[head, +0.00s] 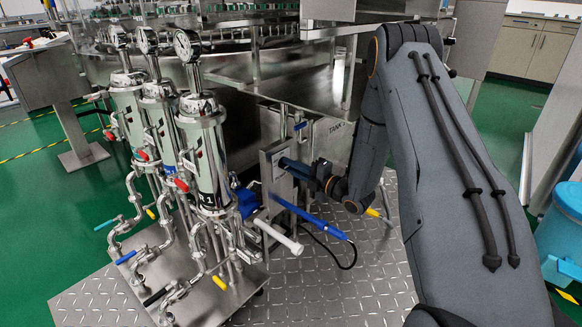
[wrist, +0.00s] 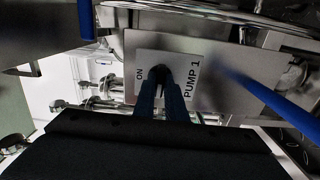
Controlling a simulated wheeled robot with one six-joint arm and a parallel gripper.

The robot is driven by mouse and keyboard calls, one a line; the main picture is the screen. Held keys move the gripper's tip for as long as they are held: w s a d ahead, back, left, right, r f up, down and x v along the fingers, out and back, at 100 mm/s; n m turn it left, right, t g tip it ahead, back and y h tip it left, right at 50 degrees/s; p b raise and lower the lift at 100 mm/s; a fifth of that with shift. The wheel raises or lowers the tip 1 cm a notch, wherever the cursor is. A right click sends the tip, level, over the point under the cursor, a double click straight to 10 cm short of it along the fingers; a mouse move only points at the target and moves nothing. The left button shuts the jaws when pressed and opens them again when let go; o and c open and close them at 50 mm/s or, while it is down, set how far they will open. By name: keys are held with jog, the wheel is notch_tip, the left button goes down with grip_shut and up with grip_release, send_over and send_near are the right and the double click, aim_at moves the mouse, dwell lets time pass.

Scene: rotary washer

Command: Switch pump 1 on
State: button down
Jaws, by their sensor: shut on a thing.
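The pump 1 switch plate (wrist: 186,62) is a pale square lettered "PUMP 1" and "ON", and it fills the middle of the wrist view. My gripper (wrist: 163,78) reaches to the plate's centre, with its dark blue fingers close together on the small dark switch (wrist: 158,72). The fingers hide most of the switch, so its exact angle is hard to read. In the head view my gripper (head: 287,164) meets the upright steel panel (head: 277,183), and the switch is hidden there.
Several steel filter housings (head: 205,150) with gauges and valves stand to the left. A black cable (head: 340,262) hangs near the chequered floor plate (head: 365,285).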

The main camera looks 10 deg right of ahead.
jog(key=shift+m+p, duration=4.7)
jog(key=shift+m, duration=4.2)
jog(key=c, duration=1.8)
grip_release()
jog(key=p+v, duration=0.1)
jog(key=v, duration=0.7)
jog(key=shift+p, duration=0.3)
